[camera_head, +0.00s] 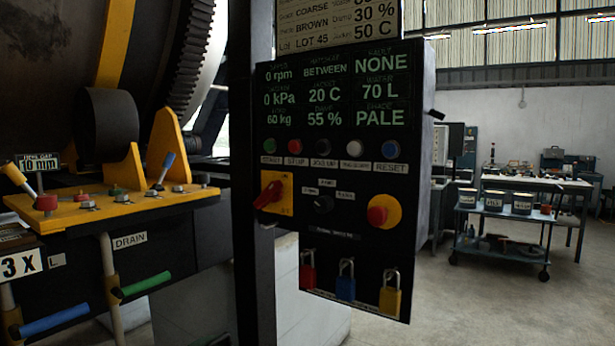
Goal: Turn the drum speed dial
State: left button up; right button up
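A dark control panel (345,160) stands upright in the middle of the view. A small black rotary knob (323,204) sits below its row of buttons, with small labels above it that are too small to read surely. It is the likely drum speed dial, but I cannot confirm this from its label. The display (334,90) on the panel reads 0 rpm at its top left. A red rotary handle (268,195) on a yellow plate is left of the knob. A red push button (377,215) on a yellow disc is right of it. Neither of my grippers is in view.
Several push buttons (295,146) line the panel above the knob. Red, blue and yellow padlocks (345,282) hang below it. A yellow valve shelf (115,207) with levers juts out at left, under a large drum (60,60). A blue cart (505,230) stands back right; floor there is clear.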

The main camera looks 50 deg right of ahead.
aim_at(324, 205)
jog(key=z, duration=1.8)
